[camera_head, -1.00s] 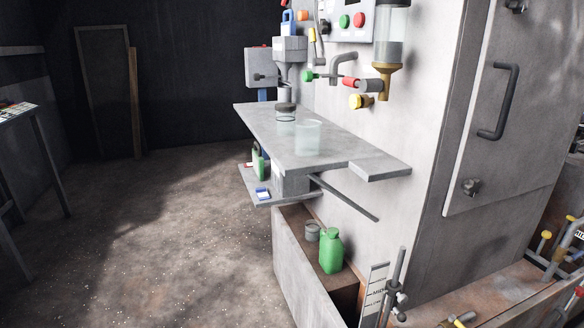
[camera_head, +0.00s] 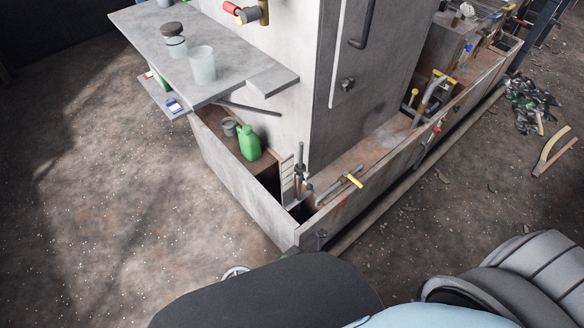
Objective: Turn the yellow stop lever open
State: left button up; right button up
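Several yellow-handled parts show, and I cannot tell for sure which is the stop lever. One short yellow handle (camera_head: 354,181) sits on a metal pipe at the near corner of the trough. A yellow T-shaped handle (camera_head: 440,79) tops a bent pipe farther back in the trough, with a small yellow knob (camera_head: 414,92) beside it. A yellow-ended valve (camera_head: 241,17) is on the machine's wall at the top, next to a red-ended one. Neither of my grippers is in view.
A grey shelf (camera_head: 165,50) with a jar (camera_head: 175,45) and a clear cup (camera_head: 202,64) juts out left. A green canister (camera_head: 248,142) stands in the trough (camera_head: 300,235). Scrap (camera_head: 535,105) lies on the floor at right. The left floor is open.

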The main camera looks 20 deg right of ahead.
aim_at(349, 177)
jog(key=k, duration=1.25)
jog(key=z, duration=0.55)
jog(key=i, duration=0.5)
jog(key=z, duration=0.65)
jog(key=i, duration=0.9)
jog(key=u, duration=0.35)
jog(key=k, duration=1.3)
jog(key=z, duration=0.7)
jog(key=i, duration=1.85)
jog(key=u, duration=0.45)
